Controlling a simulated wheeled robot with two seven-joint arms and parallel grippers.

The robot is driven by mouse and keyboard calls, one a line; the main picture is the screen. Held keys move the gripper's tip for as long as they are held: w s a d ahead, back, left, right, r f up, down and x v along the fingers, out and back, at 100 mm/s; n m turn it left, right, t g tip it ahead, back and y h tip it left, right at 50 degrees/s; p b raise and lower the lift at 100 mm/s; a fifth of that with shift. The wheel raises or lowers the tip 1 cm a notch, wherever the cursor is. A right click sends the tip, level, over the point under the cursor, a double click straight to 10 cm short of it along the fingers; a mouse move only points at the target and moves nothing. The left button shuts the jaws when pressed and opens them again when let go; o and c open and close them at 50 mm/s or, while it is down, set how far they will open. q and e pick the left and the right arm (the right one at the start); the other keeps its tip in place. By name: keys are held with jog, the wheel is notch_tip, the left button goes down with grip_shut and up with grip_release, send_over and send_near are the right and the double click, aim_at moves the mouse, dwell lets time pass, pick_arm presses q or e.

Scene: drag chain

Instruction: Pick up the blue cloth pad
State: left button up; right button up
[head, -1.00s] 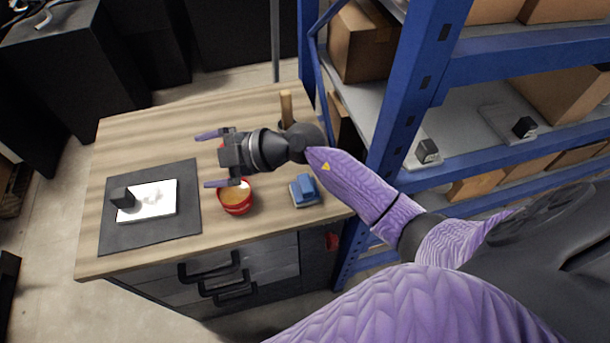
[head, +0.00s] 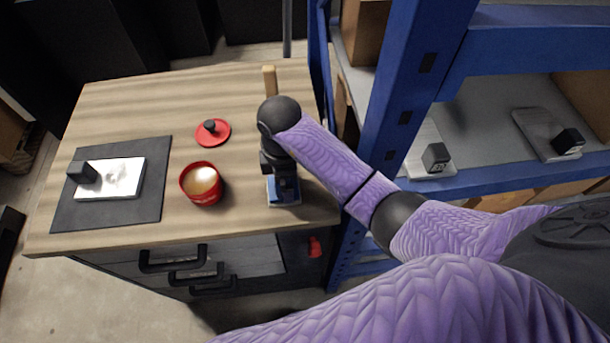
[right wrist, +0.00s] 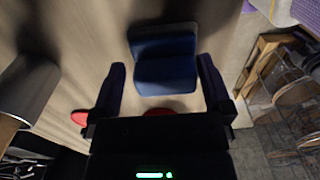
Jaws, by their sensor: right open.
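The blue cloth pad (head: 284,204) sits near the front right of the wooden table, partly hidden by my right gripper (head: 283,188). In the right wrist view the pad (right wrist: 166,72) is a dark blue block with a step across it. It lies ahead of and between the two spread fingers of my right gripper (right wrist: 160,65), with a gap showing on each side. The gripper is open and empty, pointing down over the pad. I cannot tell how much height separates the fingertips from the pad. My left gripper is not in view.
A red cup (head: 201,188) stands left of the pad, with a red lid (head: 213,132) behind it. A dark mat (head: 150,205) bears a white plate with a black block. A wooden handle (head: 269,79) stands behind my arm. Blue shelving (head: 400,95) borders the table's right side.

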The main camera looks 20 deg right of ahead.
jog(key=shift+a+f, duration=0.2)
jog(key=shift+f, duration=0.15)
jog(key=shift+a+r, duration=0.1)
jog(key=shift+a, duration=0.05)
jog(key=shift+s+a+r, duration=0.1)
jog(key=shift+c, duration=0.7)
jog(key=c, duration=0.8)
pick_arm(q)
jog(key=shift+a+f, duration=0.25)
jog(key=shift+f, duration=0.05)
pick_arm(e)
jog(key=shift+c, duration=0.2)
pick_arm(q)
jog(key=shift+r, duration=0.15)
pick_arm(e)
jog(key=shift+r, duration=0.1)
